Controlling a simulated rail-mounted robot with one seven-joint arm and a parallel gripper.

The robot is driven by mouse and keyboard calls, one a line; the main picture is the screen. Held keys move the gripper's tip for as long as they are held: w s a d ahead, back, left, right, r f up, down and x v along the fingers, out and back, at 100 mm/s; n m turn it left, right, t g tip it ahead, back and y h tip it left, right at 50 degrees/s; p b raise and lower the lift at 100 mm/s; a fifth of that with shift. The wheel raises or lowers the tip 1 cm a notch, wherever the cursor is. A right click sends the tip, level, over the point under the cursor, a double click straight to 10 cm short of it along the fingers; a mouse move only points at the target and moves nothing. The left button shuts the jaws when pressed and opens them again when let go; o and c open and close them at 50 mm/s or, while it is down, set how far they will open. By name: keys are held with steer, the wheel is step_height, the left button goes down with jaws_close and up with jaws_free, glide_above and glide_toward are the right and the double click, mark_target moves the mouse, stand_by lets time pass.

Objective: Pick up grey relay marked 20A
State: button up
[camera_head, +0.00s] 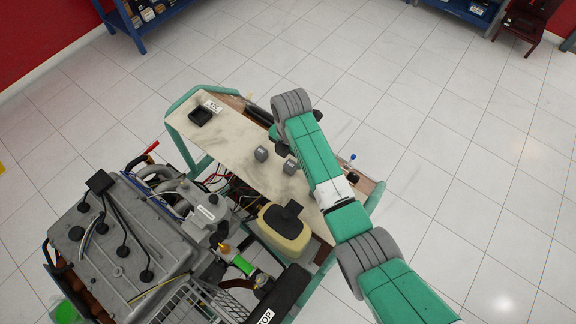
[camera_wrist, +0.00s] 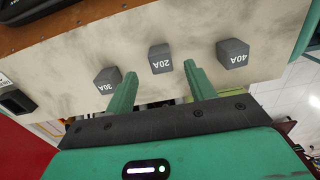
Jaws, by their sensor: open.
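The grey relay marked 20A (camera_wrist: 160,58) stands on the pale bench top, in the middle of a row of three grey relays in the wrist view. My gripper (camera_wrist: 160,68) is open and empty. Its two green fingers point at the 20A relay, one toward each side of it. I cannot tell whether they touch it; no grip shows. In the head view two grey relays (camera_head: 261,154) (camera_head: 290,166) show beside my arm, their marks unreadable. My fingers are not clear there.
The 30A relay (camera_wrist: 107,80) is to the left and the 40A relay (camera_wrist: 232,53) to the right. An engine (camera_head: 120,240) and a yellowish container (camera_head: 284,235) stand near the bench.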

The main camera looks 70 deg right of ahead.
mark_target(290, 164)
step_height(290, 164, down, 4)
steer(key=shift+a+f, duration=0.1)
steer(key=shift+f, duration=0.15)
steer(key=c, duration=1)
step_height(290, 164, up, 10)
steer(key=shift+r, duration=0.1)
steer(key=shift+c, duration=0.3)
